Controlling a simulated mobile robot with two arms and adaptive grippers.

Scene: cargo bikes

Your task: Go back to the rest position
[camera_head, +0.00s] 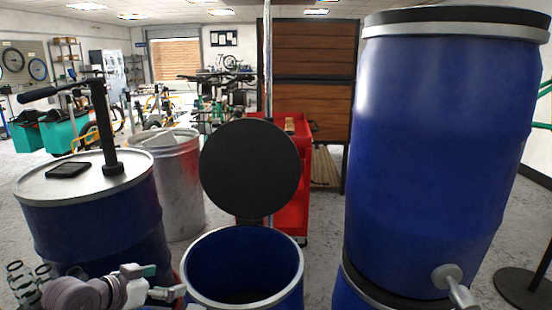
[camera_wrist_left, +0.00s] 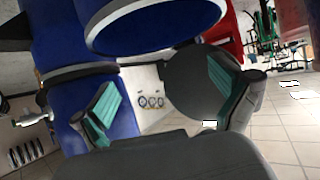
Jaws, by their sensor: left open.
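My left gripper (camera_head: 165,281) is low at the left in the head view, in front of the left blue drum and left of the open drum. In the left wrist view its two teal-padded fingers (camera_wrist_left: 162,85) stand wide apart with nothing between them. My right gripper is not in view. The open blue drum (camera_head: 195,289) stands at the bottom middle, its round black lid (camera_head: 250,172) raised upright behind it. The lid also shows in the left wrist view (camera_wrist_left: 190,85), beyond the fingers.
A closed blue drum (camera_head: 95,215) with a black pump handle (camera_head: 103,120) stands at the left. A tall blue drum (camera_head: 430,150) with a tap (camera_head: 455,285) fills the right. A metal bin (camera_head: 178,185) and a red cart (camera_head: 293,215) stand behind.

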